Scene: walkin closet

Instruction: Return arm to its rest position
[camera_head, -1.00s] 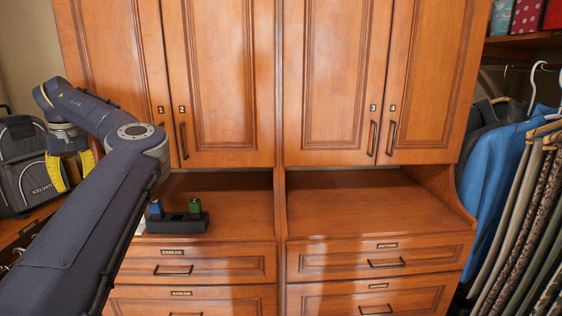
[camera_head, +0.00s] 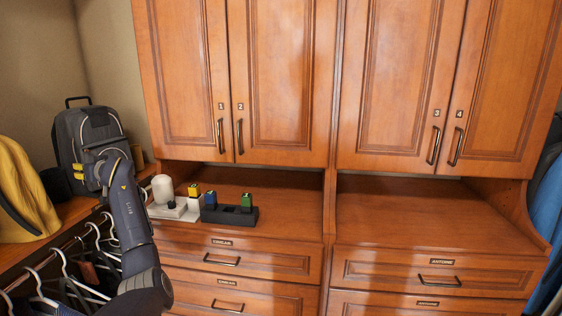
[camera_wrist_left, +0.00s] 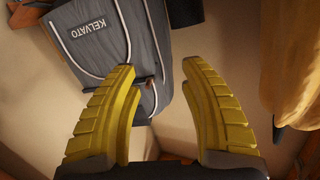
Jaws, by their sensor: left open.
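My left arm (camera_head: 127,212) rises from the bottom left of the head view, its wrist in front of the grey backpack. The grey backpack (camera_wrist_left: 95,50), lettered KELVATO, lies beyond the fingertips. It also shows in the head view (camera_head: 85,128). My right gripper is in neither view.
Hangers (camera_head: 65,265) hang from a rail below and left of my arm. A yellow bag (camera_head: 22,195) stands at far left. On the cabinet counter (camera_head: 285,205) are a black holder (camera_head: 230,216) with blue and green blocks and a white holder (camera_head: 180,212). The counter's right part is clear.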

